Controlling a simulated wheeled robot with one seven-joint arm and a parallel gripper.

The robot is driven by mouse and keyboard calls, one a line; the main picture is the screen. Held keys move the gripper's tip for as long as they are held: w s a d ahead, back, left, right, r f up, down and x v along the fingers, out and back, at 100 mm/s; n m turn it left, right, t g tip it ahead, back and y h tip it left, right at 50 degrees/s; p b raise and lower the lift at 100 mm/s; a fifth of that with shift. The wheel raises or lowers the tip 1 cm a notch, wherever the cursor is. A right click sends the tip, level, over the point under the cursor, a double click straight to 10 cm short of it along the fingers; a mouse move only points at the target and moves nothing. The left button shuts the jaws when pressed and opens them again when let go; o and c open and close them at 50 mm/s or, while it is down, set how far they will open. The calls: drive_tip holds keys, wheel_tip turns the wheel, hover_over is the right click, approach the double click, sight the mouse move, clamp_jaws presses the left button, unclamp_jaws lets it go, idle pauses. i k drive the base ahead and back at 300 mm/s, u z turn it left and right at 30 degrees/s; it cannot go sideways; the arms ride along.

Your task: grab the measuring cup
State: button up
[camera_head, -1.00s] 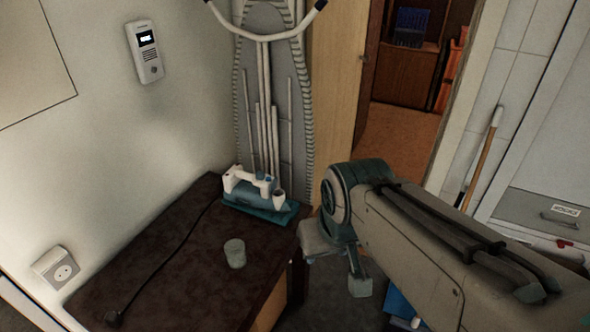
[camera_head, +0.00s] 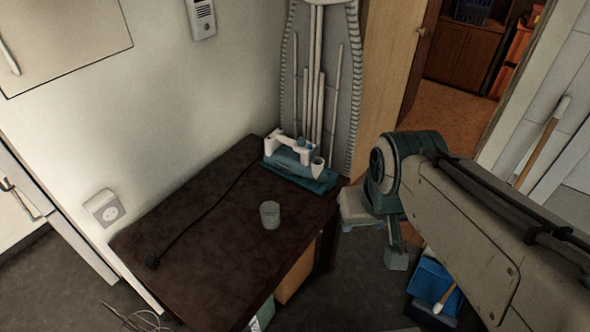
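The measuring cup (camera_head: 270,216) appears to be the small, pale, translucent cup standing upright on the dark brown table top (camera_head: 190,240), near its right edge. Its handle and markings are too small to make out. My arm reaches in from the right and bends at a teal and grey joint right of the table. The far end of my arm hangs below that joint, apart from the cup and to its right. It is partly hidden by the arm, and I cannot make out fingers or whether they are open.
A teal and white iron (camera_head: 297,157) sits at the table's back corner, before an upright ironing board (camera_head: 321,80). A black cord (camera_head: 205,215) lies along the table's left side. A wall socket (camera_head: 104,208) is at left.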

sight(269, 222)
drive_tip(key=k, duration=0.65)
drive_tip(key=z, duration=0.45)
drive_tip(key=i, duration=1.3)
drive_tip(key=u, duration=0.5)
